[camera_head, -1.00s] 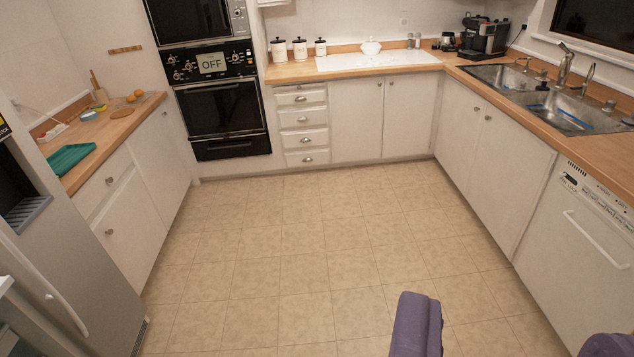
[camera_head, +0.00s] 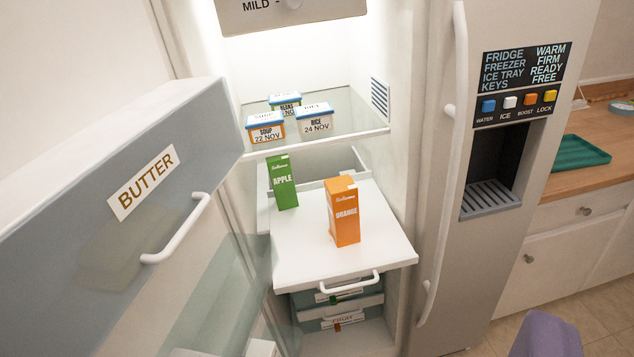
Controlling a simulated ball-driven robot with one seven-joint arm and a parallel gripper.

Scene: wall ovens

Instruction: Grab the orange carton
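The orange carton (camera_head: 343,211) stands upright on a white pull-out shelf (camera_head: 300,258) in the open fridge. Its front reads ORANGE. A green apple carton (camera_head: 282,183) stands behind it to the left, apart from it. One purple part of my gripper (camera_head: 547,335) shows at the bottom right edge, in front of the fridge and well to the right of the orange carton, not touching it. The rest of my gripper is out of the picture, so I cannot see its opening.
The open fridge door (camera_head: 120,200), with a butter compartment, fills the left. Labelled tubs (camera_head: 315,120) stand on the upper shelf. The closed door with the dispenser (camera_head: 495,170) is at the right. Drawers (camera_head: 340,305) lie below the pull-out shelf. A counter with a green tray (camera_head: 575,153) is at far right.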

